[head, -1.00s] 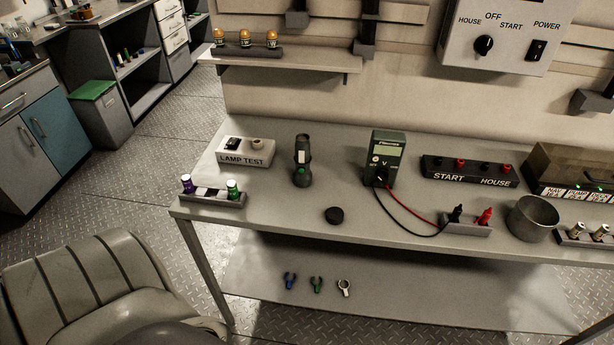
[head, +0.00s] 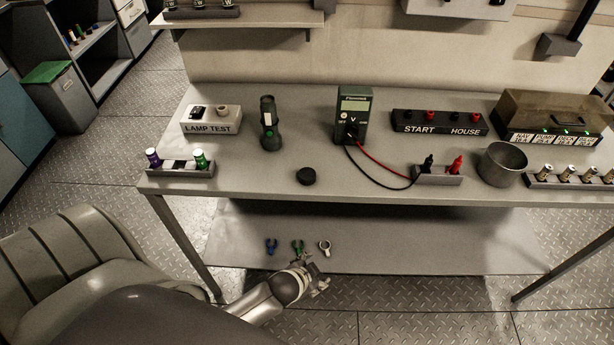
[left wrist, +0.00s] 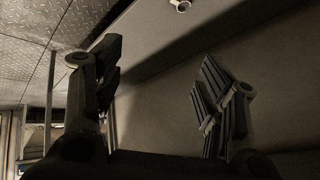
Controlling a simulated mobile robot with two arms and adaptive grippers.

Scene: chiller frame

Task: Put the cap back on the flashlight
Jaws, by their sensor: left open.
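The dark flashlight (head: 270,125) stands upright on the bench, its wider end down, right of the LAMP TEST box. The round black cap (head: 306,176) lies apart from it, nearer the bench's front edge. My left gripper (head: 318,283) is low in front of the bench, by the front edge of the lower shelf, well below the cap and flashlight. In the left wrist view its two fingers (left wrist: 160,88) are spread apart with nothing between them. Neither flashlight nor cap shows there. My right gripper is not in view.
The LAMP TEST box (head: 211,120), multimeter (head: 353,115) with leads, and metal cup (head: 502,164) stand on the bench (head: 250,180). A battery tray (head: 180,170) is at left. Small tools (head: 298,247) lie on the lower shelf (head: 380,250). A chair (head: 60,260) is at left.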

